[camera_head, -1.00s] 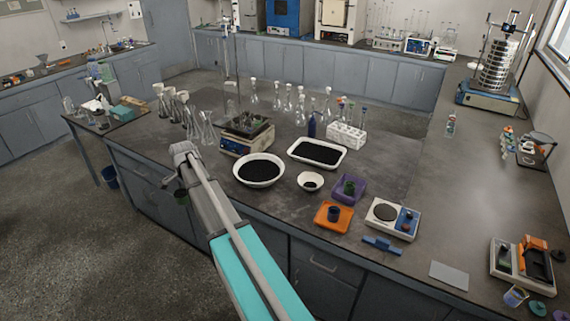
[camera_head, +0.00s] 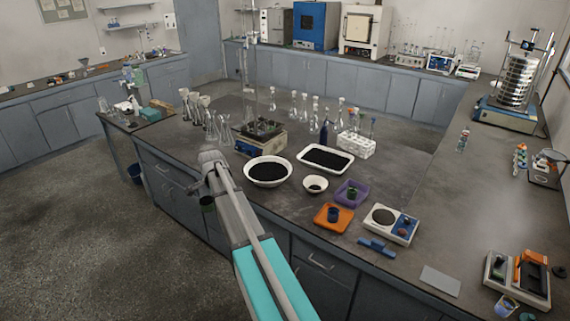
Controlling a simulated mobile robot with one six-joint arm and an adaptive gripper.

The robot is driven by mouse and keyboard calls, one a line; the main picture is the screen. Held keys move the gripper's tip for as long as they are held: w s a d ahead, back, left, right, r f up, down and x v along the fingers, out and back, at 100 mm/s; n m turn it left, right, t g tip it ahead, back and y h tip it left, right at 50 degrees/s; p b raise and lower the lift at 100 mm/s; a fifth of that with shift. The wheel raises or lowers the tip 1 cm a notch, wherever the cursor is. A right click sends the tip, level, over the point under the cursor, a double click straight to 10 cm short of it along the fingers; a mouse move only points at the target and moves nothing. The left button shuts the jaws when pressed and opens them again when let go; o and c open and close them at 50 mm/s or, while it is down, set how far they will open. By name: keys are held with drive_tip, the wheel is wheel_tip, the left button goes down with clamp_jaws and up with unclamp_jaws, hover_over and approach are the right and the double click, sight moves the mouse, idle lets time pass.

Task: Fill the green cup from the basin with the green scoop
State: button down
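The green cup (camera_head: 352,192) stands in a purple tray (camera_head: 359,201) near the front edge of the bench. The basin (camera_head: 251,179) is a round white bowl filled with black grains, left of the cup. My gripper (camera_head: 197,188) is off the bench's front edge, left of the basin and small in view. A dark green, cup-shaped piece, which looks like the green scoop (camera_head: 207,204), hangs at the end of my arm. The fingers are hard to make out. The inside of the scoop cannot be seen.
A white tray (camera_head: 349,157) of black grains and a small white bowl (camera_head: 315,179) stand near the basin. A blue cup (camera_head: 333,214) is in an orange tray (camera_head: 322,223). A balance (camera_head: 391,224) is to the right. Flasks (camera_head: 220,128) stand behind the basin's left side.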

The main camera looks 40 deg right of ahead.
drive_tip(key=shift+s+d, duration=0.1)
drive_tip(key=shift+s, duration=0.05)
drive_tip(key=shift+d, duration=0.1)
drive_tip(key=shift+d, duration=0.2)
